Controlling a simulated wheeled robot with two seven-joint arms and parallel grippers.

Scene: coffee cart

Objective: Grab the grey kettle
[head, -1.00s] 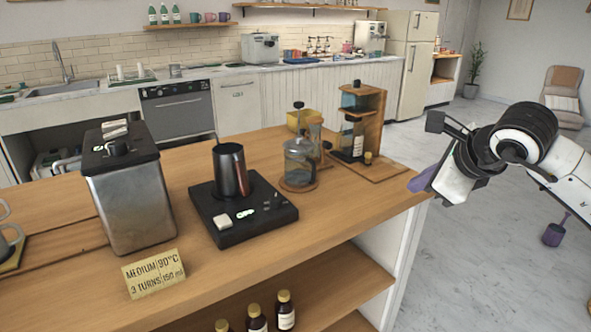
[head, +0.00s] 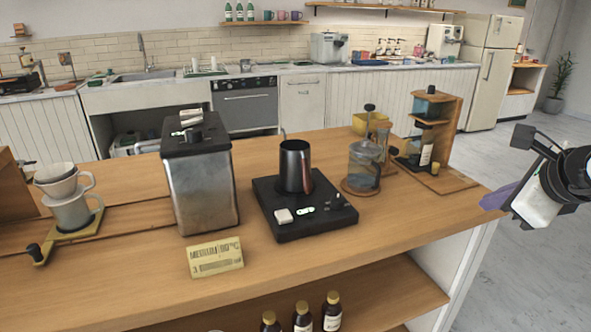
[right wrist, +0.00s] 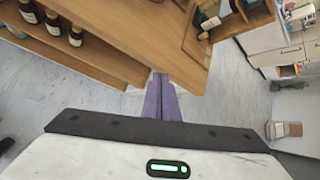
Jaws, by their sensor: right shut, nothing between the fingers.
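The dark grey kettle (head: 296,167) stands upright on a black base (head: 318,216) on the wooden counter, near the middle of the head view. Its thin spout points up at the back left. My right gripper (head: 494,199) is at the right end of the counter, well to the right of the kettle and apart from it. In the right wrist view its purple fingers (right wrist: 161,98) are together with nothing between them, by the counter's edge. The kettle does not show in the right wrist view. My left gripper is not in view.
Left of the kettle stands a metal box machine (head: 203,178) with a sign (head: 215,257) in front. Right of it are a glass press (head: 363,163) and a wooden dripper stand (head: 446,130). A white dripper cup (head: 72,208) is far left. Bottles (head: 302,316) stand on the shelf below.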

